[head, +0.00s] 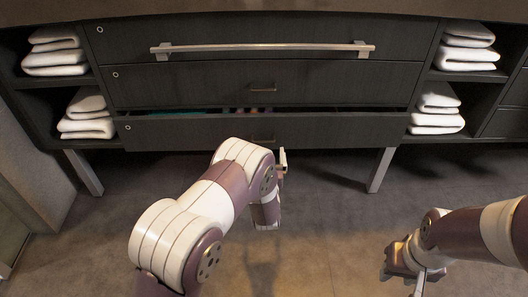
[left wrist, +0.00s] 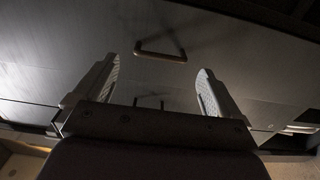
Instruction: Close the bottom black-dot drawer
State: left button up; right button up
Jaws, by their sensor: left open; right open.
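The bottom drawer (head: 180,133) of the dark vanity is pulled out a little. A narrow gap along its top edge shows some contents. A small round mark (head: 127,127) sits at its upper left. Its handle (head: 262,140) is near the middle of its front, close to my left arm. My left gripper (head: 283,164) is in front of and below the drawer, partly hidden by its own arm. In the left wrist view its fingers (left wrist: 154,92) are apart and empty, facing a dark front with a handle (left wrist: 162,54). My right gripper (head: 402,280) is low at the right, away from the vanity.
Two drawers above, the middle one (head: 190,85) and the top one (head: 200,32), look shut. A long metal bar (head: 262,47) crosses the top front. Shelves with folded white towels (head: 88,115) flank the drawers. A metal leg (head: 381,170) stands below right. The floor is clear.

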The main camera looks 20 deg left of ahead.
aim_at(264, 135)
pick_arm(q)
jog(key=b+x, duration=0.1)
jog(key=x, duration=0.3)
jog(key=shift+w+a, duration=0.1)
jog(key=shift+w, duration=0.15)
jog(key=c, duration=1.3)
jog(key=b+x, duration=0.1)
jog(key=x, duration=0.2)
jog(key=shift+w+a+f+b, duration=0.1)
jog(key=shift+w+f+b, duration=0.05)
jog(key=shift+w+b, duration=0.25)
jog(key=shift+c, duration=0.2)
jog(key=shift+w, duration=0.25)
jog(key=shift+r, duration=0.3)
pick_arm(e)
notch_tip(264, 135, down, 4)
jog(key=shift+s+r, duration=0.1)
jog(key=shift+r, duration=0.1)
